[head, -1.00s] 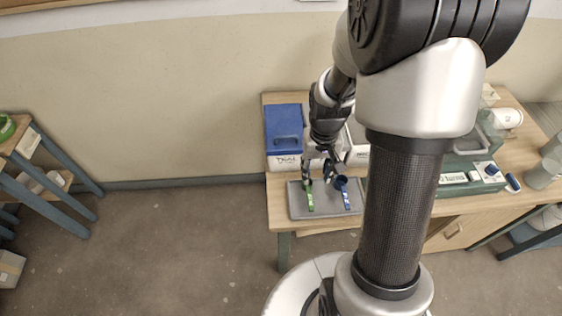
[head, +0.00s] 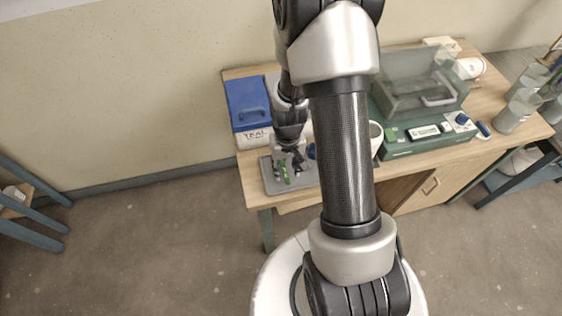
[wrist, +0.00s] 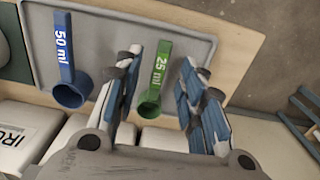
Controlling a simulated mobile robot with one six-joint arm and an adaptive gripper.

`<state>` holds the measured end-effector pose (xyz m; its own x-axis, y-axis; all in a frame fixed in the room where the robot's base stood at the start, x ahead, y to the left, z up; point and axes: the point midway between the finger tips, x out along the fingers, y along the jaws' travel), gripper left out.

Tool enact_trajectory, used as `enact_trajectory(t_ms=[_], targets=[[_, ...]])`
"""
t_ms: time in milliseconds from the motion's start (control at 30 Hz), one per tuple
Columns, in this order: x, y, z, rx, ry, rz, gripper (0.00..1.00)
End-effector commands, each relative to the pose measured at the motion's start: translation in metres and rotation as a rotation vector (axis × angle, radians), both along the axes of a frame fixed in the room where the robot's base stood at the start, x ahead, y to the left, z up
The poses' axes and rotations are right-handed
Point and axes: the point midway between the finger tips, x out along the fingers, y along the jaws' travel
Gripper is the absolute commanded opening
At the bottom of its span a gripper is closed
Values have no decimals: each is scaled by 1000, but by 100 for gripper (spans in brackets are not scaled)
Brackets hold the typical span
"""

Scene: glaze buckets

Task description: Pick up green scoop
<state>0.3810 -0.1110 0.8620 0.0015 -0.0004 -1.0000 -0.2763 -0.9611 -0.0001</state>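The green scoop (wrist: 159,75), marked 25 ml, lies on the grey tray (wrist: 103,30) with its cup toward my gripper's palm. It also shows in the head view (head: 285,174), partly covered by my gripper. My gripper (wrist: 164,62) is open, with one finger on each side of the green scoop. I cannot tell whether either finger touches it. The blue scoop (wrist: 65,50), marked 50 ml, lies on the same tray to the left, outside the fingers. In the head view my gripper (head: 288,160) is low over the tray (head: 270,186).
A blue-lidded box (head: 247,104) stands behind the tray. Clear jars (head: 514,112) are at the table's right end.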

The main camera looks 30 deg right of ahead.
Motion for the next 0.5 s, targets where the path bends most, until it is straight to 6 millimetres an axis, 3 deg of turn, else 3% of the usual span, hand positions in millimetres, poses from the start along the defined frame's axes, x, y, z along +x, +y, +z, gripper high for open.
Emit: enact_trajectory(t_ms=[33,167,400,500], targets=[[0,1,-14,1,4,1,37],[0,1,-31,1,2,0,37],[0,1,-32,0,0,0,37],[0,1,-32,0,0,0,31]])
